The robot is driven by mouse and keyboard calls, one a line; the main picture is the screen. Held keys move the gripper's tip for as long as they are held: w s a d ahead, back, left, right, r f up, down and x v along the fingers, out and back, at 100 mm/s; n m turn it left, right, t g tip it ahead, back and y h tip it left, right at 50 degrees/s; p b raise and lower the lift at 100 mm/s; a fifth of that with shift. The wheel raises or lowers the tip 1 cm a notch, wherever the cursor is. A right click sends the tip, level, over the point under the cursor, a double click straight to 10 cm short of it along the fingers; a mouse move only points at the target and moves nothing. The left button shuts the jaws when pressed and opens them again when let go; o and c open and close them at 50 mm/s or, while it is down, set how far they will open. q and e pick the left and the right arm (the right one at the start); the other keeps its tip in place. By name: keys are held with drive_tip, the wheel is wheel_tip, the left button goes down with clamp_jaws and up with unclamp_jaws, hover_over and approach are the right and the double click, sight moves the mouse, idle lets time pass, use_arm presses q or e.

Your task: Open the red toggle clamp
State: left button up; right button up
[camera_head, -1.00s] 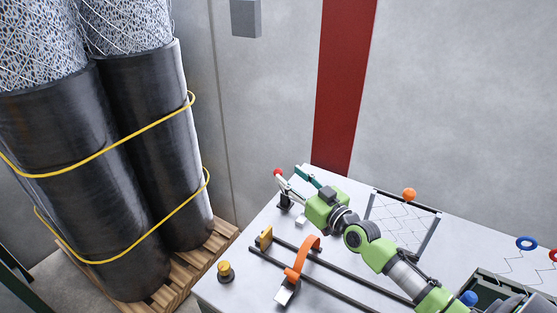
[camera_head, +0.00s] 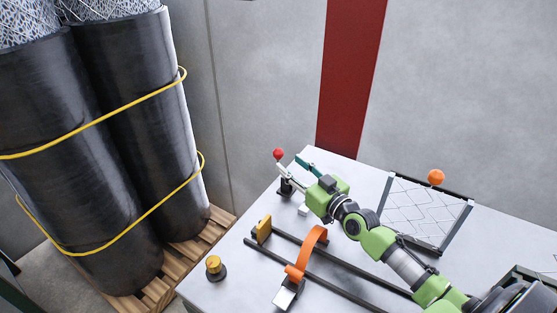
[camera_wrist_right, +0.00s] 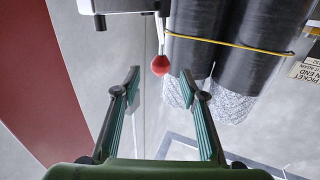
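The toggle clamp's red ball knob (camera_head: 278,154) is at the far left end of the table, on a pale lever above a small dark base (camera_head: 286,187). My right gripper (camera_head: 301,163) is just right of the knob, and its green fingers point toward it. In the right wrist view the gripper (camera_wrist_right: 160,83) is open, fingers wide apart and empty. The red knob (camera_wrist_right: 160,65) shows there between and slightly beyond the fingertips, with no visible contact. My left gripper is not in view.
The table (camera_head: 225,289) also bears an orange curved handle (camera_head: 308,252), dark rails (camera_head: 340,285), a yellow block (camera_head: 263,229), a yellow-topped knob (camera_head: 214,265) and a mesh frame (camera_head: 387,202) with an orange ball (camera_head: 435,177). Black wrapped rolls (camera_head: 75,190) stand on a pallet at left.

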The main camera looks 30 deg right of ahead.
sight(281, 156)
drive_tip(key=w, duration=0.4)
drive_tip(key=w+a, duration=0.1)
drive_tip(key=shift+w+r, duration=0.1)
drive_tip(key=shift+w, duration=0.9)
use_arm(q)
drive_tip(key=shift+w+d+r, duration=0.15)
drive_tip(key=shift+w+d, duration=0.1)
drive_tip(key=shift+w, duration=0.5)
use_arm(e)
drive_tip(key=shift+c, duration=0.7)
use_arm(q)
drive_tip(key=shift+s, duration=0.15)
use_arm(e)
clamp_jaws()
